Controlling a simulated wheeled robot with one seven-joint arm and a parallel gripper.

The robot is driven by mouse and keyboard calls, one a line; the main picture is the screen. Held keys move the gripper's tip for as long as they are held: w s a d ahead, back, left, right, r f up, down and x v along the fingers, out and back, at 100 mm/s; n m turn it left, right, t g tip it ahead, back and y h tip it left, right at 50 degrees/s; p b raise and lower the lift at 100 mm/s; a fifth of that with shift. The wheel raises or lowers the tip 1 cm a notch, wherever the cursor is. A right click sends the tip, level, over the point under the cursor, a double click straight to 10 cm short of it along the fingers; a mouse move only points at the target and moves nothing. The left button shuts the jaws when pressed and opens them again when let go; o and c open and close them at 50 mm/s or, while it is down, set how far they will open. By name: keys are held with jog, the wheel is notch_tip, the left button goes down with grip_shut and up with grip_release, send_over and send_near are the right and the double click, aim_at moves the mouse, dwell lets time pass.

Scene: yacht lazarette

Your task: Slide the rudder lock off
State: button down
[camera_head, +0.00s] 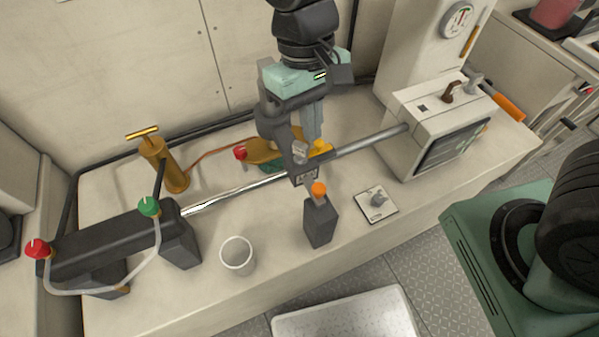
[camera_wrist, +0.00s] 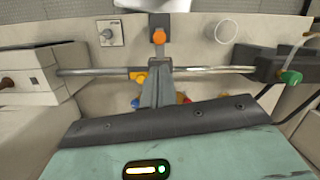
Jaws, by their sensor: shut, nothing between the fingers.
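A steel rod (camera_head: 235,192) runs from a black cylinder unit (camera_head: 95,245) at the left to a white box (camera_head: 430,130) at the right. It also shows in the wrist view (camera_wrist: 215,69). A small yellow piece (camera_head: 321,148) sits at the rod, just right of my fingers; the wrist view shows it too (camera_wrist: 138,76). I cannot tell whether it is the rudder lock. My gripper (camera_head: 303,170) points down at the rod's middle, shut and empty. In the wrist view, its fingertips (camera_wrist: 160,66) overlap the rod; contact is unclear.
A dark post with an orange top (camera_head: 318,218) stands in front of the rod. Nearby are a switch plate (camera_head: 376,204) and a white cup (camera_head: 237,256). A brass pump (camera_head: 163,165) stands behind at the left. The bench front between cup and post is clear.

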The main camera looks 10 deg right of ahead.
jog(key=shift+w+a+f+m+h, duration=0.3)
jog(key=shift+w+a+f, duration=0.25)
jog(key=shift+w+f, duration=0.25)
jog(key=shift+f, duration=0.1)
jog(key=p, duration=0.2)
send_over(308, 184)
jog(key=x, duration=0.3)
jog(key=w+x, duration=0.1)
jog(key=x, duration=0.2)
jog(key=w+x, duration=0.1)
jog(key=x, duration=0.2)
jog(key=shift+a+f, duration=0.35)
jog(key=shift+f, duration=0.1)
